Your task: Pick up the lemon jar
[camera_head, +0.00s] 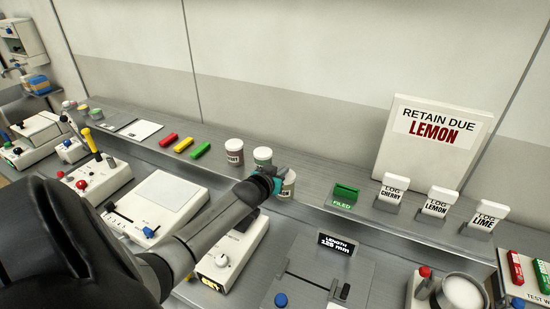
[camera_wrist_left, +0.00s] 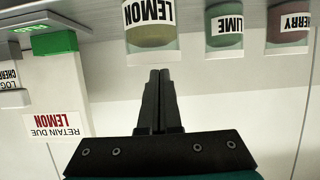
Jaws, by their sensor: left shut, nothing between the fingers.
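The lemon jar (camera_head: 289,187) stands at the front edge of the back shelf, partly hidden by my left gripper (camera_head: 279,173). In the left wrist view, which is upside down, the lemon jar (camera_wrist_left: 150,36) has a white LEMON label and yellowish contents. My left gripper (camera_wrist_left: 158,74) shows there with its fingers together and empty, their tips pointing at the jar. I cannot tell whether they touch it. The lime jar (camera_head: 262,156) and the cherry jar (camera_head: 234,158) stand to its left in the head view. My right gripper is not in view.
A sign (camera_head: 435,140) reads RETAIN DUE LEMON. A green FILED holder (camera_head: 343,195) and log cards stand right of the jars. Red, yellow and green blocks (camera_head: 184,145) lie to the left. Instruments, including a white console (camera_head: 160,205), fill the lower bench.

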